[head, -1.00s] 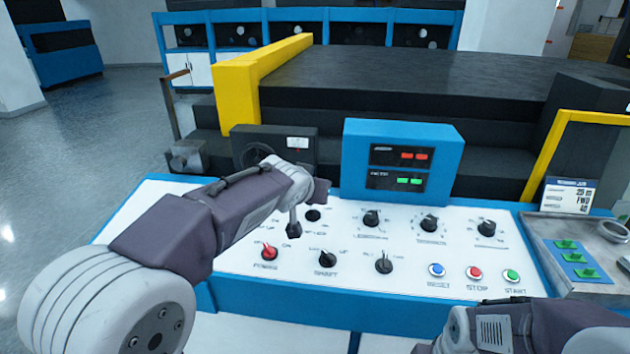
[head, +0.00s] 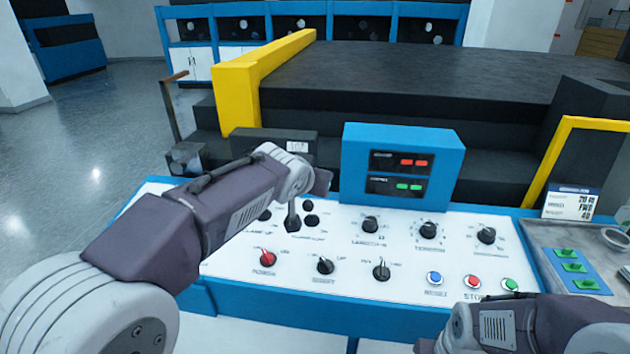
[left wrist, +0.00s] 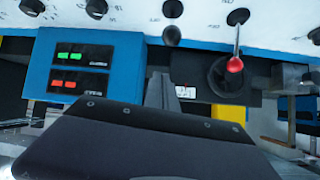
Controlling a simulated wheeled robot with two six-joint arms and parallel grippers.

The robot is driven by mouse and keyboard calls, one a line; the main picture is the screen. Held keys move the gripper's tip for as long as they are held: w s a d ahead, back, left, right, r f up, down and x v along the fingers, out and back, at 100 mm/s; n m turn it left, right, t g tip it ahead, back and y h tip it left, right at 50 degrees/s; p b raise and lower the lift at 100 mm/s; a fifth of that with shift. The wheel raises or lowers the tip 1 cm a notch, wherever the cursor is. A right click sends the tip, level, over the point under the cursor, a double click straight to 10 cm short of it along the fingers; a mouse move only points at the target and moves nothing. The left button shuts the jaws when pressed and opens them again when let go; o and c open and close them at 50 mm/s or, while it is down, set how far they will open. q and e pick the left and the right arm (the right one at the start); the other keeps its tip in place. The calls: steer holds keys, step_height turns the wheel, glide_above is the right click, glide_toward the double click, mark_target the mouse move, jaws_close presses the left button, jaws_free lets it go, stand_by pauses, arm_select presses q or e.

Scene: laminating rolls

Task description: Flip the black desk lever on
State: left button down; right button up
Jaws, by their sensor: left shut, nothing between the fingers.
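The white desk panel (head: 225,278) carries several black controls. A black-topped lever (head: 325,265) stands in its front row, right of the red-topped one (head: 267,258). My left gripper (head: 292,222) points down over the panel's left part, behind that row, shut and empty. Small dark round controls (head: 309,206) show just right of its tip; contact cannot be told. In the left wrist view my shut fingers (left wrist: 160,92) show below a round black knob (left wrist: 172,35). A red-balled lever (left wrist: 235,64) stands to its right.
A blue display box (head: 403,165) stands at the desk's back. Black dials (head: 428,230) fill the row behind the levers, and blue, red and green buttons (head: 472,282) sit at front right. A grey tray (head: 540,240) lies at right. A yellow-edged machine rises behind.

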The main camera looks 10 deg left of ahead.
arm_select(q)
steer(key=v, duration=0.6)
steer(key=shift+s, duration=0.2)
steer(key=shift+s+a, duration=0.15)
